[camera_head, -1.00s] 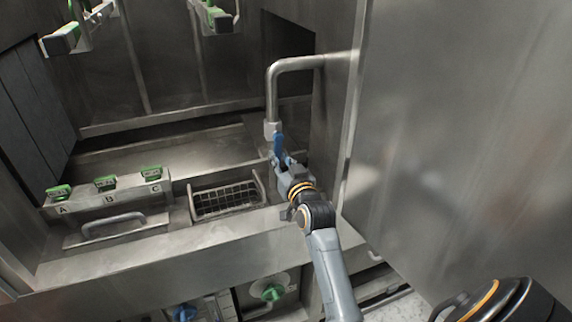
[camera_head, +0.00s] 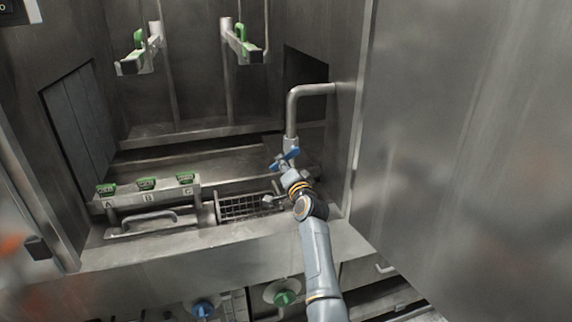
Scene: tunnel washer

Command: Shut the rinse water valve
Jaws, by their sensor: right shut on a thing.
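A blue valve handle (camera_head: 286,158) sits at the lower end of a bent steel pipe (camera_head: 291,112) in the machine's recess. The handle lies crosswise to the pipe, slanting up to the right. My right gripper (camera_head: 282,167) is at the handle from below and is shut on it. The fingertips are small and partly merge with the handle in the picture. No label naming the valve is readable. My left gripper is not in view.
Two green-handled valves (camera_head: 243,42) hang above. A blue knob (camera_head: 203,309) and a green knob (camera_head: 285,297) are below. A large steel panel (camera_head: 455,150) closes off the right.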

